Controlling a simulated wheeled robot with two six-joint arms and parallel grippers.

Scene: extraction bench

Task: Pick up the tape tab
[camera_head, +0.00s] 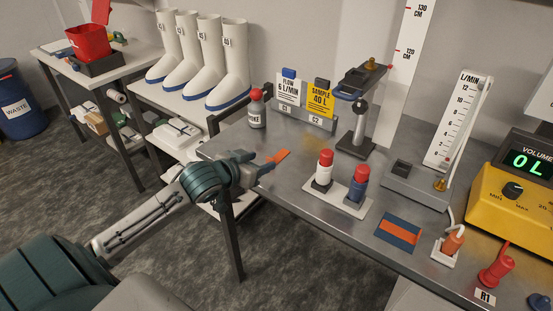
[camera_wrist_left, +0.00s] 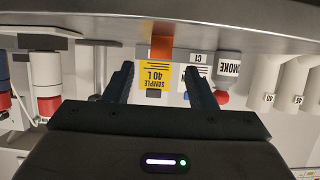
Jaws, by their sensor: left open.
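An orange tape tab (camera_head: 279,156) sticks up at the bench's left edge, just past my left gripper (camera_head: 262,168) in the head view. In the left wrist view, which is upside down, the tab (camera_wrist_left: 161,46) stands centred between the two spread fingers of my left gripper (camera_wrist_left: 160,80), a little beyond their tips. The fingers are open with nothing clearly held between them. Whether the tab reaches between the fingertips is hard to tell. My right gripper is out of view.
The metal bench (camera_head: 290,188) carries a grey-white bottle with a red cap (camera_head: 257,108), two capped bottles on a white tray (camera_head: 338,200), a blue pad with an orange strip (camera_head: 399,232) and a yellow volume meter (camera_head: 510,195). Yellow and white sign cards (camera_head: 320,98) stand behind.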

